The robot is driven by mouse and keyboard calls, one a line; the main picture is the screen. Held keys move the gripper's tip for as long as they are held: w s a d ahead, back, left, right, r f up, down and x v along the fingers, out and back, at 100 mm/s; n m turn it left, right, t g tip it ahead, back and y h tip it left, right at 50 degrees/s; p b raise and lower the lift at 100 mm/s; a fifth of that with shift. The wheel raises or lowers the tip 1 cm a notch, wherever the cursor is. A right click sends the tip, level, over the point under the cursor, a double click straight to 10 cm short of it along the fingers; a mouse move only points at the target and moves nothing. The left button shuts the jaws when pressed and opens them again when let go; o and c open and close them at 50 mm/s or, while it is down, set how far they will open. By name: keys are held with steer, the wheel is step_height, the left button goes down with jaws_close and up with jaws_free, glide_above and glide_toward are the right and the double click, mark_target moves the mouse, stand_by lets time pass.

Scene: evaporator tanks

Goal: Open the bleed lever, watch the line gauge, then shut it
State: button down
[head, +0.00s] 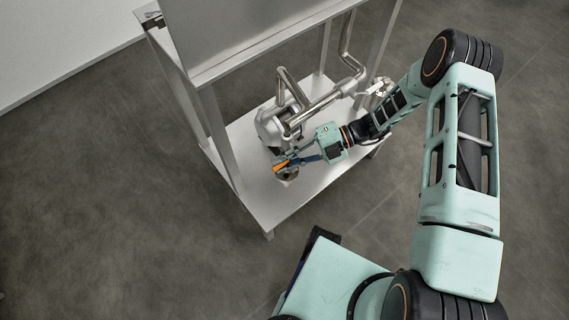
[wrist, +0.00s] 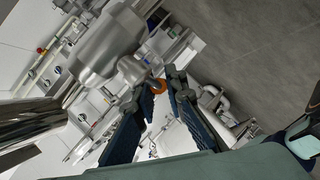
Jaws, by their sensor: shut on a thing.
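The bleed lever shows as an orange handle (head: 281,167) on a small grey metal fitting low at the front of the stand. My gripper (head: 287,162) reaches in from the right and is shut on the lever. Its two dark blue fingers (wrist: 160,92) converge there in the wrist view. The fingers hide part of the lever, so I cannot tell its exact angle. I cannot make out the line gauge or its reading for certain.
A grey pump-like body (head: 268,127) with bent steel pipes (head: 318,106) stands close behind my gripper. The white stand (head: 262,205) has upright legs and a large panel (head: 235,35) above. Open dark floor (head: 120,190) lies to the left.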

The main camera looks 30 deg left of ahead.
steer(key=shift+r+g, duration=0.1)
steer(key=shift+g, duration=0.2)
steer(key=shift+r+b, duration=0.15)
steer(key=shift+b, duration=0.15)
steer(key=c, duration=2)
jaws_free()
steer(key=shift+o, duration=0.2)
steer(key=v, duration=1.2)
